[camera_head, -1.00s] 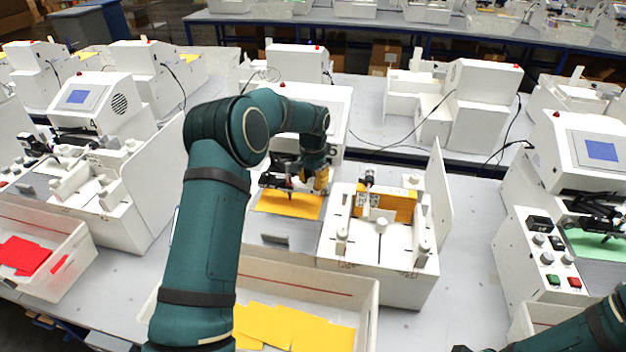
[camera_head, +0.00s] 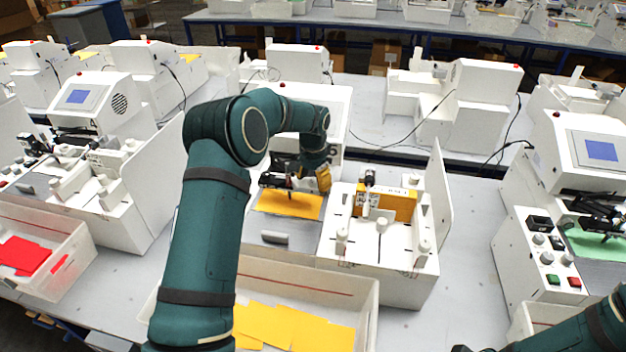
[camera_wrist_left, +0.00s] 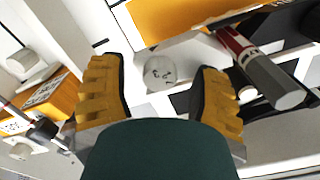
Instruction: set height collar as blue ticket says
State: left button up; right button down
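My left gripper (camera_head: 322,179) is at the pen carriage (camera_head: 278,181) of the middle machine, above a yellow card (camera_head: 290,205). In the left wrist view its yellow ribbed fingers (camera_wrist_left: 160,95) are spread apart. Between the fingertips is a round light-grey cap (camera_wrist_left: 160,72) with small dark marks. I cannot tell whether it is the height collar, and neither finger clearly touches it. A red and grey pen-like cylinder (camera_wrist_left: 262,72) lies to the right of the fingers. I see no readable blue ticket. My right arm shows at the lower right, its gripper out of view.
Right of the carriage is a white fixture (camera_head: 385,262) with posts and a yellow labelled block (camera_head: 400,205). A white bin (camera_head: 367,312) with yellow cards stands in front. A tall white panel (camera_head: 438,195) stands at the fixture's right. Table right of it is clear.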

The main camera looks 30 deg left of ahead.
aim_at(313, 180)
pick_arm(q)
notch_tip(313, 180, up, 12)
dwell(0.6)
dwell(0.5)
